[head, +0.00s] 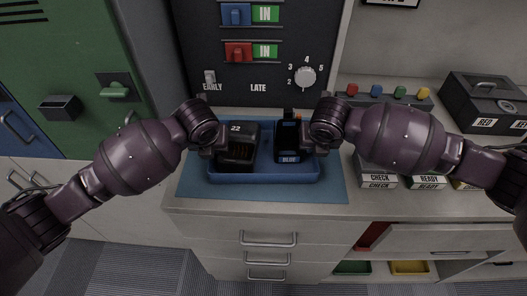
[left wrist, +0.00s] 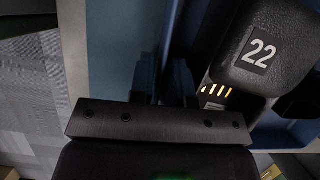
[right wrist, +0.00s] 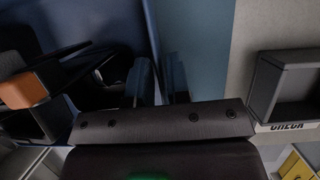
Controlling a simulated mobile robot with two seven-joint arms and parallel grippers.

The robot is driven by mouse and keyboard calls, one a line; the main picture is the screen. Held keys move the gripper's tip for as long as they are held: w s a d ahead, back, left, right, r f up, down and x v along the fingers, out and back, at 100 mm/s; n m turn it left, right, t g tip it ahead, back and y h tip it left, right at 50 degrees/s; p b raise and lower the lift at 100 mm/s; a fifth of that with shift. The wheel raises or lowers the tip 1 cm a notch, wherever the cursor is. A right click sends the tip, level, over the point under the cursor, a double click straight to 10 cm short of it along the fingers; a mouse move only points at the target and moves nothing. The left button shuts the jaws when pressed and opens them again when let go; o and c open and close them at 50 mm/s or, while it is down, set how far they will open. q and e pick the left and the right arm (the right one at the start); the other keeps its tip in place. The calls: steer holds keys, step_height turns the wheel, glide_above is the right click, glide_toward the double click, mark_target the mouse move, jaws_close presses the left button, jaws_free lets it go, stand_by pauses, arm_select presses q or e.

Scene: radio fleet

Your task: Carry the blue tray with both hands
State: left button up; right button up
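The blue tray (head: 264,179) sits on a blue mat (head: 334,188) on the counter. It holds a black radio charger marked 22 (head: 236,146) at its left and a black radio labelled BLUE (head: 289,140) at its right. My left gripper (head: 212,149) is at the tray's left wall; in the left wrist view its fingers (left wrist: 163,84) straddle that wall closely. My right gripper (head: 318,148) is at the right wall; in the right wrist view its fingers (right wrist: 160,84) stand close on both sides of it. Finger contact is partly hidden.
A dark panel with switches and a dial (head: 305,77) rises behind the tray. CHECK and READY boxes (head: 376,172) and a black case (head: 487,100) stand to the right. Drawers (head: 268,239) lie below the counter; green lockers (head: 100,60) are at left.

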arm_select(q)
steer(key=shift+w+f, duration=0.1)
steer(key=shift+f, duration=0.15)
arm_select(e)
steer(key=shift+w+f, duration=0.1)
steer(key=shift+f, duration=0.15)
arm_select(q)
jaws_close()
arm_select(e)
jaws_close()
arm_select(q)
steer(key=shift+r, duration=0.15)
arm_select(e)
steer(key=shift+r, duration=0.15)
